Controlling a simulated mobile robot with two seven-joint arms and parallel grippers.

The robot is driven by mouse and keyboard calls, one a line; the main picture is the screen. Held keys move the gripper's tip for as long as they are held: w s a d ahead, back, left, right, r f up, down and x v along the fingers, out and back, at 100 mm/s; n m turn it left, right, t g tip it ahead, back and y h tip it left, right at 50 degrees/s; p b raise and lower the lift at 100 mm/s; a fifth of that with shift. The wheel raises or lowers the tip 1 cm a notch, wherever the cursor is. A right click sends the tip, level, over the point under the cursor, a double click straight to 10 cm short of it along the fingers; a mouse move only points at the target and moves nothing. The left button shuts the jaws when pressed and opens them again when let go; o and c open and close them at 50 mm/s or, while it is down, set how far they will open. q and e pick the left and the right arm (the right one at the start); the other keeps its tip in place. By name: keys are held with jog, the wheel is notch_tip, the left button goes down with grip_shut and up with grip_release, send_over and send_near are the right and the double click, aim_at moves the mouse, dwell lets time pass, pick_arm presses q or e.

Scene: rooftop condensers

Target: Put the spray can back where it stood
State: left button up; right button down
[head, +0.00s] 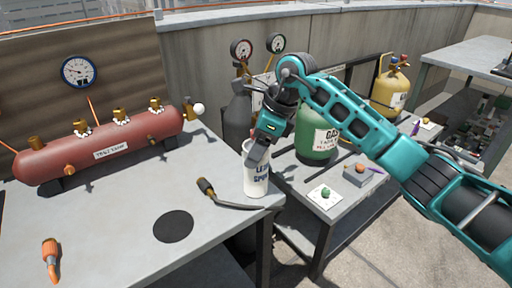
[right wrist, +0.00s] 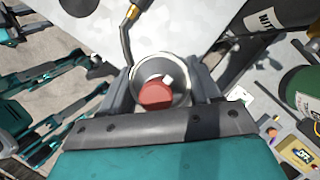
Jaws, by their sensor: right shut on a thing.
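The spray can (head: 256,177) is white with dark lettering and stands upright at the right corner of the grey bench. I cannot tell whether its base touches the bench top. My right gripper (head: 258,152) is shut on its upper part. In the right wrist view the can's metal top and red nozzle (right wrist: 157,95) sit between the two fingers. A flat black disc (head: 173,226) lies bare on the bench, left of and nearer than the can. My left gripper is not in view.
An orange-handled tool (head: 51,258) lies front left. A red tank (head: 105,147) with brass valves stands behind. A lower side table (head: 305,178) and green cylinder (head: 316,140) are to the right.

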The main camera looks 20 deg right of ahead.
jog(key=shift+c, duration=1.2)
grip_release()
jog(key=shift+f, duration=0.15)
